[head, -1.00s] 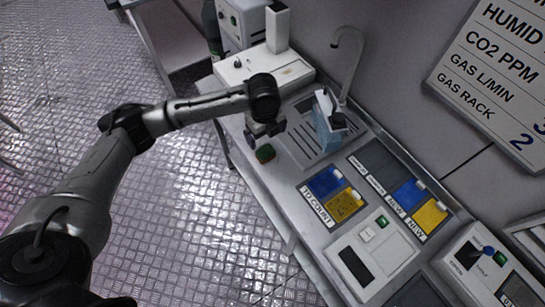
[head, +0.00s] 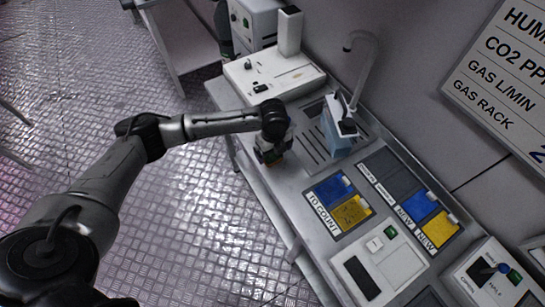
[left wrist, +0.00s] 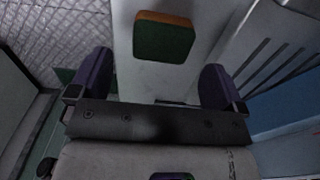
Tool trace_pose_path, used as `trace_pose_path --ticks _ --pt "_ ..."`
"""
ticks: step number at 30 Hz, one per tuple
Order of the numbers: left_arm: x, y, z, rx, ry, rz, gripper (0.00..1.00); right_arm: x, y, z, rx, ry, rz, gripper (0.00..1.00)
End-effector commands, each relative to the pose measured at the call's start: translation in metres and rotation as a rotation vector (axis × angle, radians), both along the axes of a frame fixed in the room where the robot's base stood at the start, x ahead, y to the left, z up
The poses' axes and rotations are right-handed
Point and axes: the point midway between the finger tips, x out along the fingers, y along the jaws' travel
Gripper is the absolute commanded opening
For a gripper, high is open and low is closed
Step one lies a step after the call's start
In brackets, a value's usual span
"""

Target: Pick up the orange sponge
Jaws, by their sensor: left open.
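The sponge (left wrist: 164,37) lies on the bench near its front edge. In the left wrist view it has a dark green face and an orange edge. My left gripper (left wrist: 158,72) is open, with one finger on either side of the picture and the sponge ahead between their lines, not held. In the head view the gripper (head: 272,147) is over the bench's front edge, low by the sponge, and hides most of it. The right gripper is not in view.
A white device (head: 272,72) is behind. Floor is open to the left.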

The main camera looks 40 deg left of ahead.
Motion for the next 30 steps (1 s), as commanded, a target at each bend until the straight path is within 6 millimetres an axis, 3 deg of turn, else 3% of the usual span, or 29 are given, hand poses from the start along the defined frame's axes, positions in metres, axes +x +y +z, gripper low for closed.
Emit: trace_pose_path --ticks 9,17,30 --pt "0.001 -0.001 -0.042 0.001 0.003 0.001 0.96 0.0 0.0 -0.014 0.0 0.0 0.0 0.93" --pt "0.001 -0.001 -0.044 0.001 0.001 0.0 0.96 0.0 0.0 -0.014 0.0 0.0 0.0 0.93" --pt "0.001 0.0 -0.044 0.001 0.001 0.0 0.55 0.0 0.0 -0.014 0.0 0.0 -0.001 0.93"
